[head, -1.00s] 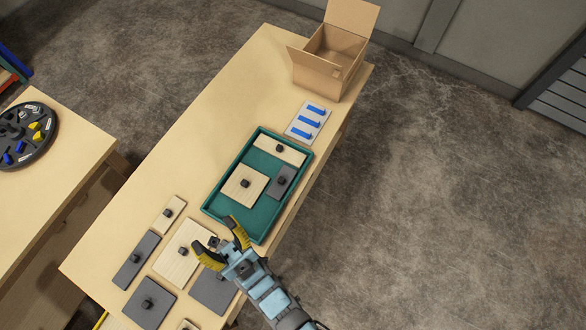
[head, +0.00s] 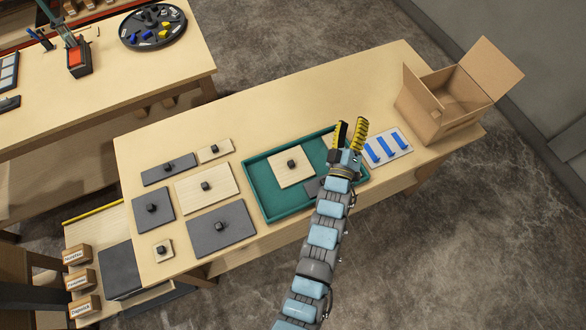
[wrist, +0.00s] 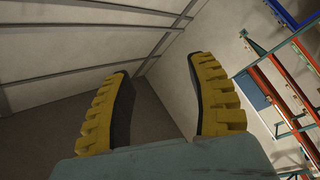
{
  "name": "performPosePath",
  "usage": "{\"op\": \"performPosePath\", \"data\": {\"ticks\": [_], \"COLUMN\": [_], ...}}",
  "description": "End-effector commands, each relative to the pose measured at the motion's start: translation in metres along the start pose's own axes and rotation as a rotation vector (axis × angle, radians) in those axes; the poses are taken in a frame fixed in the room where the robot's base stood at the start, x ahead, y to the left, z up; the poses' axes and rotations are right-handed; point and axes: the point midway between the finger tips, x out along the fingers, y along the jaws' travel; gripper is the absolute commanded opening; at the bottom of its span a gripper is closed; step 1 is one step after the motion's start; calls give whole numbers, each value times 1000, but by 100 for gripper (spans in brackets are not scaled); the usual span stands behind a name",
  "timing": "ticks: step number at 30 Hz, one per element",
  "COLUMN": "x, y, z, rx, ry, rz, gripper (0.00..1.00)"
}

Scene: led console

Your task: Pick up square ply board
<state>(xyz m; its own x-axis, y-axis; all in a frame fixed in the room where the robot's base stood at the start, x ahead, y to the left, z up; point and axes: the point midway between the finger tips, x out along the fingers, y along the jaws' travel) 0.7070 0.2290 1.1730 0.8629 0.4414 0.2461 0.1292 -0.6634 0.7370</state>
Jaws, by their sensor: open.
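A squarish pale ply board (head: 288,172) with a dark knob lies in the teal tray (head: 262,196), left of my arm. A much smaller squarish ply board (head: 159,256), also with a knob, lies on the table near its front left corner. My gripper (head: 350,137) is open and empty, over the right end of the tray and right of the board in it. Its yellow fingers stand apart in the wrist view (wrist: 162,100), which shows walls and racks but no board. My arm hides part of the tray and its other pieces.
A larger ply board (head: 222,192) and several grey and ply boards lie on the table left of the tray. A white plate (head: 403,152) with blue strips and an open cardboard box (head: 440,112) stand to the right. The table's back strip is clear.

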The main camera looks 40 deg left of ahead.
Motion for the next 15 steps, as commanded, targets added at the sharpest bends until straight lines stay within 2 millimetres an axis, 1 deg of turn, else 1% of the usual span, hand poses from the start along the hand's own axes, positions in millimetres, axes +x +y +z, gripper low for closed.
{"op": "performPosePath", "data": {"ticks": [1,3,6,12,15], "x": [12,23,37,49,48], "y": [-22,-50,-87,-153,-181], "z": [0,5,7,9,9], "rx": [-49,-123,-233,-464,-582], "ry": [-21,-66,-117,-198,-228], "rz": [-57,-145,-266,-514,-640], "gripper": [58,58,58,58,58]}}
